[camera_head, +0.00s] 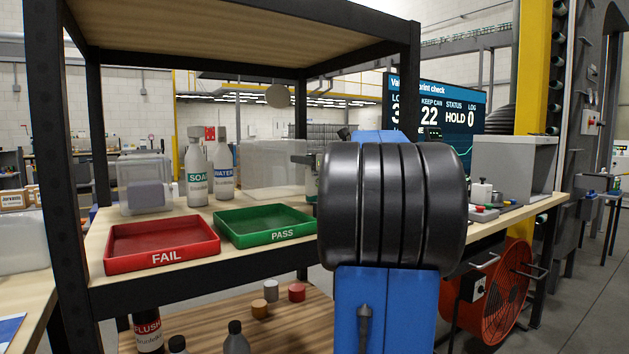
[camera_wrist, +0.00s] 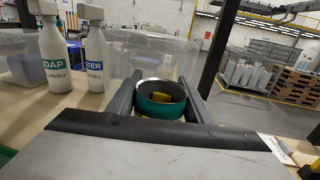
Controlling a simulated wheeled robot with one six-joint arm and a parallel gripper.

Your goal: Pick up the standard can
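In the wrist view a round teal can (camera_wrist: 160,107) with a dark band and a pale rim lies between the two fingers of my gripper (camera_wrist: 159,78). Its top is open and something yellow shows inside. The fingers stand apart along its left and right sides. I cannot tell whether they press on it or leave a small gap. Its lower part is hidden behind the grey body of my gripper. In the head view my arm hides nearly all of the gripper and the can.
A red FAIL tray (camera_head: 162,258) and green PASS tray (camera_head: 283,239) sit on the bench. SOAP (camera_head: 197,175) and WATER (camera_head: 223,173) bottles stand behind them, near clear bins (camera_head: 275,168). A black shelf post (camera_head: 411,90) rises close to my arm.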

